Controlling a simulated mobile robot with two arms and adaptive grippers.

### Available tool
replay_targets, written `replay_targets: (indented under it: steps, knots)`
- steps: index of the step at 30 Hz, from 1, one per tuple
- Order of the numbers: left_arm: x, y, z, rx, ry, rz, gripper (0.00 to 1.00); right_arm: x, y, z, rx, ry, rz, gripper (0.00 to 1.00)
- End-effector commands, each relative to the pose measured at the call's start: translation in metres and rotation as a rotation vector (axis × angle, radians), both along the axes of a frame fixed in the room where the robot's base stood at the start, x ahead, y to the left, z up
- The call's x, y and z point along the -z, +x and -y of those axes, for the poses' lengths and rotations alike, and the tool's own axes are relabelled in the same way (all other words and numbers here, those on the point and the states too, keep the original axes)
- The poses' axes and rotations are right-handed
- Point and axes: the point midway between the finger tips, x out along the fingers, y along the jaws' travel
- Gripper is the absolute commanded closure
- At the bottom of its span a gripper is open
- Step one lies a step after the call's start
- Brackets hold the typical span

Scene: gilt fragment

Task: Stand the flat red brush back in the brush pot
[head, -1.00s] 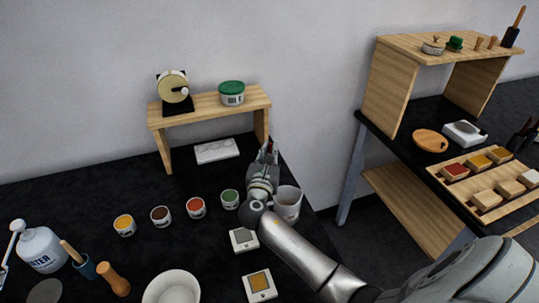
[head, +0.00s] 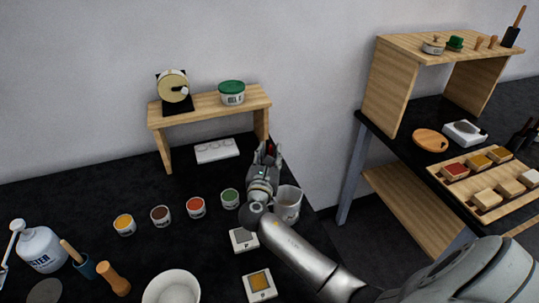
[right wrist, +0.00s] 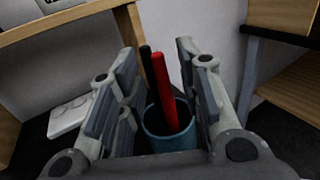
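The red brush (right wrist: 164,88) stands in a blue brush pot (right wrist: 168,138) in the right wrist view, leaning slightly left. A thin black handle (right wrist: 148,72) stands beside it in the same pot. My right gripper (right wrist: 160,85) is open, with one finger on each side of the handles and a gap showing on both sides. In the head view my right gripper (head: 267,155) is at the back right of the black table, with a bit of red between its fingers; the pot is hidden there behind it. My left gripper is not in view.
A wooden shelf (head: 210,104) stands just behind and left of the gripper, with a white palette (head: 216,151) under it. A grey jug (head: 287,204) stands close to my right wrist. Small paint pots, including a green one (head: 230,198), stand to the left.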

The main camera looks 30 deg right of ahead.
Motion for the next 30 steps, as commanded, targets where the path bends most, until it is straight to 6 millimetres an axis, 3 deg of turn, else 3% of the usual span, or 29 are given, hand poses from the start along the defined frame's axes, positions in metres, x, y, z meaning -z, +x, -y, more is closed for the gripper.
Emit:
replay_targets:
  steps: [18, 30]
  knots:
    - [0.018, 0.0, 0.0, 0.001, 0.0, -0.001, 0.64, -0.001, -0.08, -0.072, -0.001, 0.001, 0.001, 0.67]
    - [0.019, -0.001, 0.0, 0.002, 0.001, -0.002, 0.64, -0.003, -0.089, -0.08, 0.001, 0.0, 0.001, 0.67]
